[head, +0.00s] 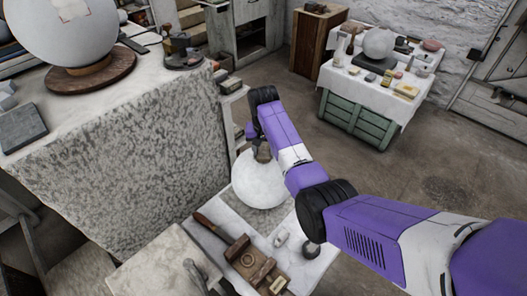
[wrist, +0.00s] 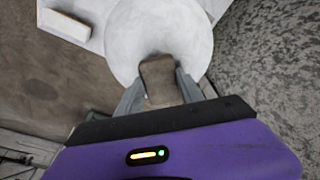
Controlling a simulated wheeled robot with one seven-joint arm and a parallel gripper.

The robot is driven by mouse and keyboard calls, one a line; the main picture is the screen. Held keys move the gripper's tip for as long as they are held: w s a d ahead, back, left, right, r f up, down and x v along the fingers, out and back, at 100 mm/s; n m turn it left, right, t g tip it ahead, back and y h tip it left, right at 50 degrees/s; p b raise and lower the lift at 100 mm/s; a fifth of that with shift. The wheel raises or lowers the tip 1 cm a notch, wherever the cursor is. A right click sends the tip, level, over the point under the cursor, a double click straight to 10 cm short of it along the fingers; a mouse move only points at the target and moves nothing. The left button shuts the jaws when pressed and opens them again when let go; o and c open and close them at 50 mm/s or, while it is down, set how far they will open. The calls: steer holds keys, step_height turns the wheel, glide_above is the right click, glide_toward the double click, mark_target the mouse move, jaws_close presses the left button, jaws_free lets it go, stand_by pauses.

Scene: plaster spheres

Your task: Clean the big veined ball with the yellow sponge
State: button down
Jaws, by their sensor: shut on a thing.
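My gripper (wrist: 159,85) is shut on a grey-brown block (wrist: 158,80) with rounded corners, which shows between its two fingers. In the head view the block (head: 262,152) is at the top of a white ball (head: 258,185) on a low stand. The ball (wrist: 160,30) also lies behind the block in the wrist view. I cannot tell whether they touch. A larger pale ball (head: 75,35) with a reddish-edged patch stands on a round brown base at the upper left. Another pale ball (head: 379,43) stands on the far table. Veins are not clear on any. A yellow item (head: 406,90) lies on the far table.
A rough stone block (head: 130,155) stands left of my gripper. A wooden tool (head: 250,262) and small items lie in front of the near ball. The far table has a white cloth (head: 350,80) and several small things. Grey floor (head: 350,165) is open between.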

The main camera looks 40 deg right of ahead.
steer(key=shift+a, duration=0.1)
steer(key=shift+s+a+p, duration=0.5)
steer(key=shift+s+p, duration=0.1)
steer(key=shift+p, duration=0.45)
steer(key=shift+s+a+f+p, duration=0.2)
steer(key=shift+s+a, duration=0.25)
steer(key=shift+s+a+f+p, duration=0.2)
steer(key=shift+s+a, duration=0.25)
steer(key=shift+w+d+r+b, duration=0.2)
steer(key=shift+w+d+b, duration=0.5)
steer(key=shift+w+d, duration=0.05)
steer(key=shift+w+d+r+b, duration=0.15)
steer(key=shift+w+d+b, duration=0.5)
steer(key=shift+w+d, duration=0.1)
steer(key=shift+r, duration=0.1)
steer(key=shift+r, duration=0.1)
steer(key=shift+s+a+r+p, duration=0.1)
steer(key=shift+s+a+p, duration=0.05)
steer(key=shift+p, duration=0.2)
steer(key=shift+s+a+r+p, duration=0.5)
steer(key=shift+s+a+p, duration=0.1)
steer(key=shift+p, duration=0.45)
steer(key=shift+a+f, duration=0.1)
steer(key=shift+f, duration=0.05)
